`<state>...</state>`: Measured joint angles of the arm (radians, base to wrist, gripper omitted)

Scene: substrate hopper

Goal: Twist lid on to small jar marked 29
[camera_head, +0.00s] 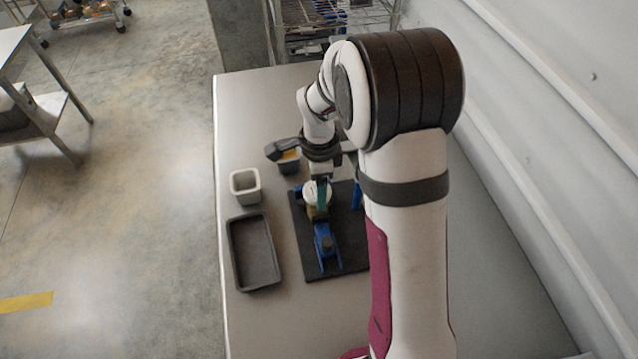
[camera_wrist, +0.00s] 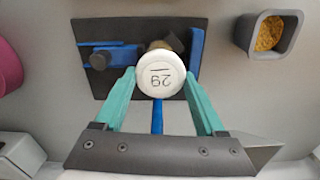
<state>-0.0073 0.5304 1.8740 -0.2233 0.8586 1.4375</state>
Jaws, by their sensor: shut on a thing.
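A white round lid (camera_wrist: 160,74) marked 29 sits between the teal fingers of my gripper (camera_wrist: 159,78) in the wrist view. The gripper is shut on it, with one finger on each side. The lid (camera_head: 314,192) also shows in the head view, above a small brownish jar (camera_head: 316,213), partly hidden under it. I cannot tell whether the lid is seated on the jar. The jar stands at a blue clamp (camera_head: 325,240) on a black mat (camera_head: 345,258).
A dark rectangular tray (camera_head: 236,262) and a white square pot (camera_head: 236,186) stand left of the mat. A grey container of orange grains (camera_wrist: 269,34) stands beyond. A wall (camera_head: 560,130) bounds the table's right side.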

